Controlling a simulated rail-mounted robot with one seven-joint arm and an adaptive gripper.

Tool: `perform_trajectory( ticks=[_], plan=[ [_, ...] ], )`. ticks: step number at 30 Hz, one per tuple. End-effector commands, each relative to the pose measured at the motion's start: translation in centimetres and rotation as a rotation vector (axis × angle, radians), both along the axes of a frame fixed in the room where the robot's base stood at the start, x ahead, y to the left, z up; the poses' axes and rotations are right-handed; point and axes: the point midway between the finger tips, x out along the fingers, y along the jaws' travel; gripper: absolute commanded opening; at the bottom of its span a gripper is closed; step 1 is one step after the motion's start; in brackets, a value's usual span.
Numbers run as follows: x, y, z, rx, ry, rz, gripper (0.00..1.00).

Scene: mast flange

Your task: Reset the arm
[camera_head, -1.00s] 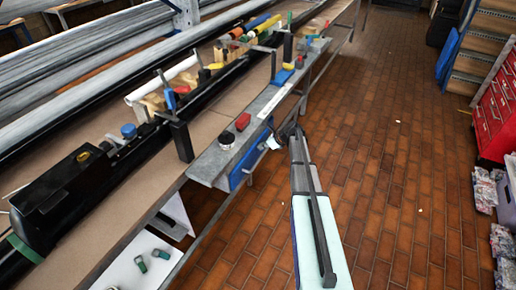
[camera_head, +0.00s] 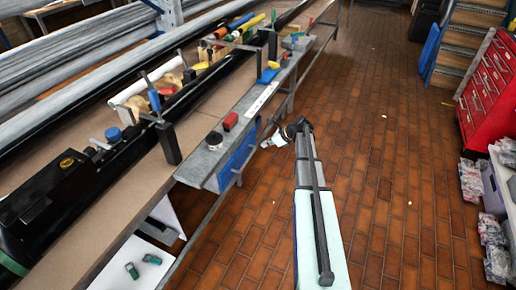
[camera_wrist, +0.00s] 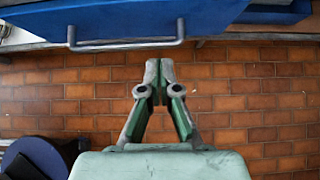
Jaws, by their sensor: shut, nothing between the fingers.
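My arm (camera_head: 309,200) reaches forward from the bottom of the head view, low over the floor to the right of the workbench. My gripper (camera_wrist: 160,70) shows from behind in the wrist view, its green and grey fingers together with nothing between them. In the head view the gripper end is small at the far end of the arm, beside the blue drawer (camera_head: 238,158) under the bench edge; its fingers are too small to read there. The drawer's blue front and metal handle (camera_wrist: 125,45) lie beyond the fingertips in the wrist view, with a gap between.
The workbench (camera_head: 110,215) runs along the left, with a black mast, clamps and tools on it. A red drawer cabinet (camera_head: 487,95) and several wrapped packages (camera_head: 470,180) stand at the right. The brick-tiled floor (camera_head: 390,150) between them is open.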

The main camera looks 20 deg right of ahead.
Motion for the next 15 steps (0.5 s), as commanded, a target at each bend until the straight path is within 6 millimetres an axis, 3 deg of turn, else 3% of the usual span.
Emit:
perform_trajectory(
  ticks=[6, 15],
  plan=[
    [-1.8, -1.4, 2.1, -0.002, 0.000, 0.000, 0.00],
    [-2.3, -1.9, 2.9, -0.022, -0.016, 0.028, 0.00]
  ],
)
